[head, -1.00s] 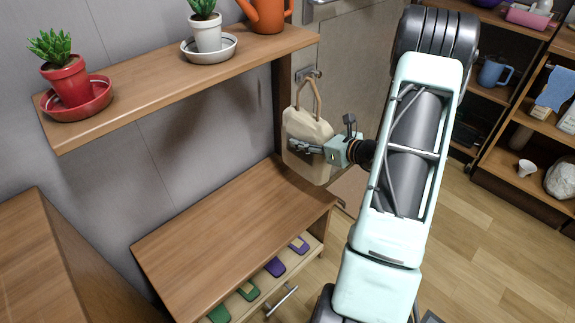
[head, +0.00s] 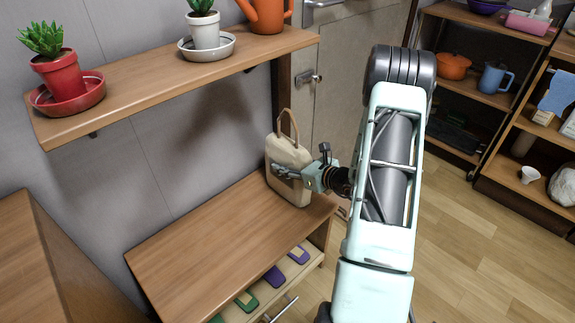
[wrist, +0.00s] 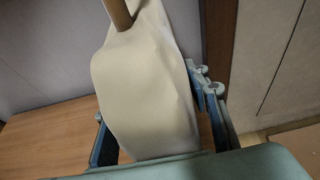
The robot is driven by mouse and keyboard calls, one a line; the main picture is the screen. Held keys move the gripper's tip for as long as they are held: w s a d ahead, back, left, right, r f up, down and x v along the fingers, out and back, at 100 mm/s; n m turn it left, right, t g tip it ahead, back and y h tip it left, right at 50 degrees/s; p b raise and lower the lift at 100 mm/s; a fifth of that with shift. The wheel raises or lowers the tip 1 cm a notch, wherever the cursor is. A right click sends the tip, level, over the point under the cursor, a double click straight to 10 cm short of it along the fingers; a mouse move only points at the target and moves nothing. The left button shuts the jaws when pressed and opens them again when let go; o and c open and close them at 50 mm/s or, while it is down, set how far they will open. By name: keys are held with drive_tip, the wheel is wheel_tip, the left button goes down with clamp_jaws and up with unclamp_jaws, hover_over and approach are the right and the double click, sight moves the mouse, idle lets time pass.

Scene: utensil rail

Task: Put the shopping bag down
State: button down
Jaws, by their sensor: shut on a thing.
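The shopping bag (head: 289,152) is cream-coloured with a tan loop handle. In the head view it is upright at the far right end of the low wooden cabinet top (head: 215,235). Its base looks at or very near that surface; I cannot tell if it touches. My gripper (head: 284,172) is shut on the bag's body from the right. In the wrist view the bag (wrist: 145,85) fills the middle, between the two fingers of my gripper (wrist: 158,130). Its lower edge is hidden there by the gripper body.
A shelf (head: 150,95) above holds a red potted plant (head: 62,80), a white potted plant (head: 205,35) and an orange watering can (head: 266,14). Most of the cabinet top is clear.

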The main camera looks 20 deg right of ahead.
drive_tip(key=shift+f+b, duration=0.25)
drive_tip(key=shift+b, duration=0.05)
drive_tip(key=c, duration=1.1)
unclamp_jaws()
drive_tip(key=shift+r, duration=0.1)
drive_tip(key=shift+r, duration=0.15)
drive_tip(key=shift+s+d+r+p, duration=0.2)
drive_tip(key=shift+s+p, duration=0.1)
drive_tip(key=shift+p, duration=0.15)
drive_tip(key=p+v, duration=0.2)
drive_tip(key=v, duration=0.9)
drive_tip(key=shift+s, duration=0.2)
